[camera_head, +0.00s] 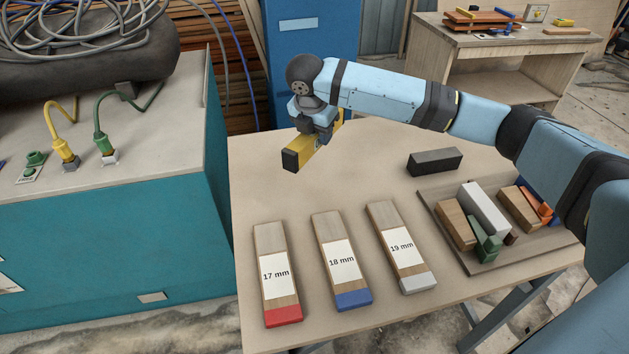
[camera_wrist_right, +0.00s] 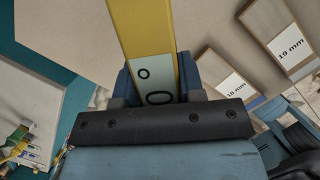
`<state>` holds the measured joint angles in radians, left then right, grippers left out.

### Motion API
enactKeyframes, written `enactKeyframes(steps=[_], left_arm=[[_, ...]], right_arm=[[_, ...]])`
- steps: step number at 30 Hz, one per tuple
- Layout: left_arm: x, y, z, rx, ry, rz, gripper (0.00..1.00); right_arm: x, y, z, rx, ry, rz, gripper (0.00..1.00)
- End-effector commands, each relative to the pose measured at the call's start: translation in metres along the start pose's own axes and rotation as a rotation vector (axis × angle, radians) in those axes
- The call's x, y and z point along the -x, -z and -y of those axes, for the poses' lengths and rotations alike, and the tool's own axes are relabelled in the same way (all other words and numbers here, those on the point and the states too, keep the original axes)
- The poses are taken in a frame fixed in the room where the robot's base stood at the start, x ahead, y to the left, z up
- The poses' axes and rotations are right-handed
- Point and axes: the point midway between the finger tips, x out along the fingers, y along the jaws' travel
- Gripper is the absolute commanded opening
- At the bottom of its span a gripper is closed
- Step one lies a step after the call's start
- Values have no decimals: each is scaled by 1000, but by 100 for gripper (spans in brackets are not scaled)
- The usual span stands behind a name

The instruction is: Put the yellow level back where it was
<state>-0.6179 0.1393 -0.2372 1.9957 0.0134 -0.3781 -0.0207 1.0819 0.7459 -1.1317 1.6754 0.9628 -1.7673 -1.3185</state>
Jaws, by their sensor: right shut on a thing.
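The yellow level (camera_head: 311,152) with a black end is in my right gripper (camera_head: 318,132), near the far left part of the table. The gripper is shut on it. The level appears held above the tabletop, but the exact gap is hard to tell. In the right wrist view the level (camera_wrist_right: 143,40) runs up between the fingers (camera_wrist_right: 155,85), showing a pale face with dark round marks. My left gripper is in neither view.
The wooden table (camera_head: 370,150) bears blocks labelled 17 mm (camera_head: 272,240), 18 mm (camera_head: 338,235) and 19 mm (camera_head: 394,225). A black block (camera_head: 435,161) and a tray (camera_head: 487,264) of several blocks are at right. A teal cabinet (camera_head: 110,235) stands left.

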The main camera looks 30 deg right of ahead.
Motion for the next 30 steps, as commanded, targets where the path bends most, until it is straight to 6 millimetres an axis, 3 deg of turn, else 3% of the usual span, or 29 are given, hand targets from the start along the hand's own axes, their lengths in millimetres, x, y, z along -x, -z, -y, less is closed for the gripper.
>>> enactKeyframes(steps=[6, 12, 20, 27, 30], left_arm=[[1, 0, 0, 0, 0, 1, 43], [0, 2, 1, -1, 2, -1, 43], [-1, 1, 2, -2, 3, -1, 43], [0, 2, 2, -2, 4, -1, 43], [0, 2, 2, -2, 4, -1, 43]], right_arm=[[-59, 17, 1, -1, 4, -1, 2], [-96, 27, 0, -1, 1, 0, 2], [-116, 33, 0, -1, 0, 0, 2], [-147, 41, 0, -2, 0, 0, 2], [-148, 41, 0, -2, -1, 1, 2]])
